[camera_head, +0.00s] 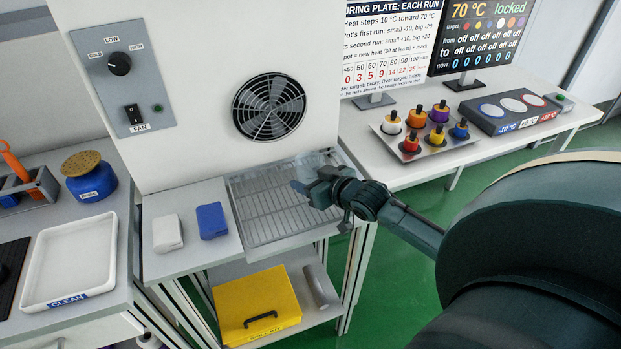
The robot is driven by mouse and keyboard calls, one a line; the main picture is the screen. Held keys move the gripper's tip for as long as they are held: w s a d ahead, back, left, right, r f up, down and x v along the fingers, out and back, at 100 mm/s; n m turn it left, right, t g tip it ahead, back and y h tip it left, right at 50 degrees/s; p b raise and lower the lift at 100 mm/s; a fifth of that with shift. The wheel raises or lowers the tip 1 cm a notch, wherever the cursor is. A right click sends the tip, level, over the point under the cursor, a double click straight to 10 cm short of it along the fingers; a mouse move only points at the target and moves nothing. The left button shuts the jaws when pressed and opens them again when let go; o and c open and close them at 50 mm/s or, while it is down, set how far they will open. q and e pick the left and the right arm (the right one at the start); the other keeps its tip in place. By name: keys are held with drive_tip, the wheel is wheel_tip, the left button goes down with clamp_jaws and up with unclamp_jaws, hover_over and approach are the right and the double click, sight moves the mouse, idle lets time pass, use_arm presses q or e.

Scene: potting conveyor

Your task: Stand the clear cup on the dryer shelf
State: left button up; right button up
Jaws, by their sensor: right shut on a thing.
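The clear cup (304,171) is a faint, see-through shape over the back right part of the dryer shelf. The dryer shelf (262,222) is a metal wire rack with a raised rim, below the round fan grille. My right gripper (313,187) reaches in from the right and is shut on the clear cup. The gripper partly hides the cup, and I cannot tell whether the cup's base touches the wires. My left gripper is not in view.
The dryer wall with its fan grille (269,107) rises behind the shelf. A white block (167,233) and a blue block (211,220) lie left of the rack. The rack's left and front parts are clear. A yellow box (256,302) sits on the lower shelf.

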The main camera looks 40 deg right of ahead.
drive_tip(key=shift+f, duration=0.15)
drive_tip(key=o, duration=1)
drive_tip(key=shift+o, duration=0.2)
drive_tip(key=shift+r, duration=0.25)
drive_tip(key=v, duration=1.2)
drive_tip(key=shift+f+p, duration=0.1)
drive_tip(key=shift+p, duration=0.2)
